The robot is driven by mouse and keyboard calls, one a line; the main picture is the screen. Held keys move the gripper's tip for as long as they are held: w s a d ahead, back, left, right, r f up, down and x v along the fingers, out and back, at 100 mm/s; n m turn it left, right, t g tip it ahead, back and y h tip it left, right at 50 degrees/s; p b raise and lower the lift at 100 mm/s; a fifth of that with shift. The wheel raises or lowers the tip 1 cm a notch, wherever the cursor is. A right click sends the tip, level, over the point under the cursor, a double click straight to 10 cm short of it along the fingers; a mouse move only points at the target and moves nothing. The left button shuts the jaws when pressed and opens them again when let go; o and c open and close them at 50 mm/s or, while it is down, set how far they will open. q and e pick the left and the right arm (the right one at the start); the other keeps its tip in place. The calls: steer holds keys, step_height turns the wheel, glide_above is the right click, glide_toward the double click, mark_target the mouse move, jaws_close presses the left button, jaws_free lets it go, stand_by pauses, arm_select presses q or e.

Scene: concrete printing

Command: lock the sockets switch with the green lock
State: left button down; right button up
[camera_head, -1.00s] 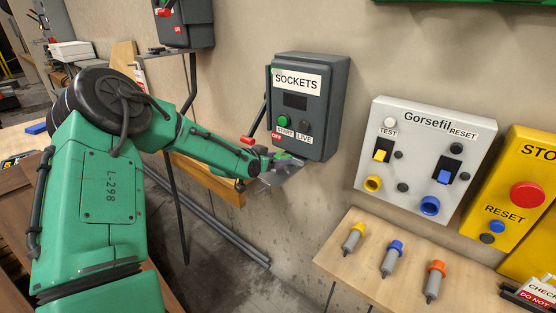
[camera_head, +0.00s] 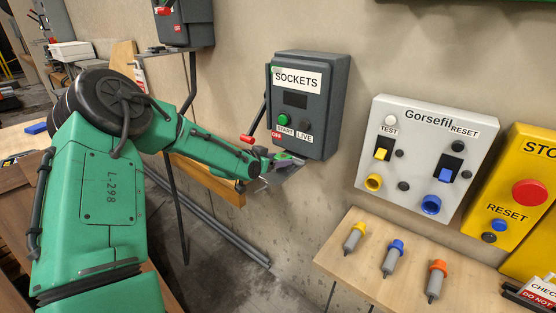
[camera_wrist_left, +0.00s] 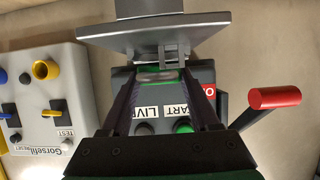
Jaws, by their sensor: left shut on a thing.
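The grey sockets switch box (camera_head: 333,100) hangs on the wall, with a black side lever ending in a red handle (camera_head: 248,139). The lever slants down beside the red OFF label (camera_head: 276,135). My left gripper (camera_head: 283,164) is at the box's lower edge, shut on a small green thing, seemingly the green lock (camera_head: 284,156). The fingers hide most of it. In the left wrist view the box shows upside down. There the gripper's fingertips (camera_wrist_left: 157,80) are around a blurred greenish-grey piece, and the red handle (camera_wrist_left: 274,97) is to the right, clear of the fingers.
The white Gorsefil panel (camera_head: 432,115) and a yellow stop box (camera_head: 512,185) are on the wall to the right. A wooden shelf (camera_head: 345,270) below holds several grey plugs with coloured caps. A metal stand (camera_head: 190,95) is behind my left arm.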

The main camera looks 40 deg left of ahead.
arm_select(q)
steer(key=shift+f+b, duration=0.55)
steer(key=shift+f, duration=0.05)
steer(key=shift+c, duration=0.2)
jaws_free()
steer(key=shift+d, duration=0.1)
steer(key=shift+s, duration=0.1)
steer(key=v, duration=1.4)
steer(key=shift+s+b, duration=0.25)
steer(key=shift+b, duration=0.2)
